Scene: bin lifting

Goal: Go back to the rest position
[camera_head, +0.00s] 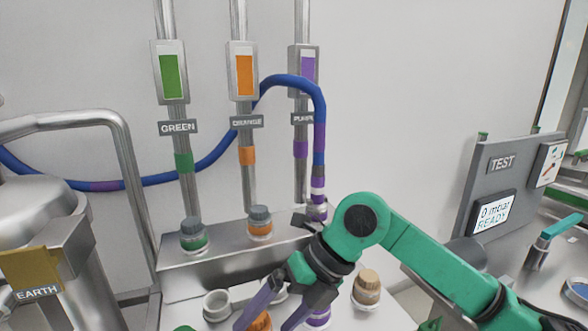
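My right gripper (264,321) is at the bottom middle, at the end of my green arm that comes in from the right. Its two dark fingers point down and to the left and stand apart. An orange item (261,321) shows between the fingers, mostly hidden and cut by the picture's edge. I cannot tell whether the fingers touch it. My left gripper is not in view.
A blue hose (215,157) arcs from the left to the purple fitting (317,205). Capped green (193,237) and orange (260,225) fittings stand below their pipes. A brown-capped jar (367,288) is close to my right gripper. A test panel (505,190) is at right.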

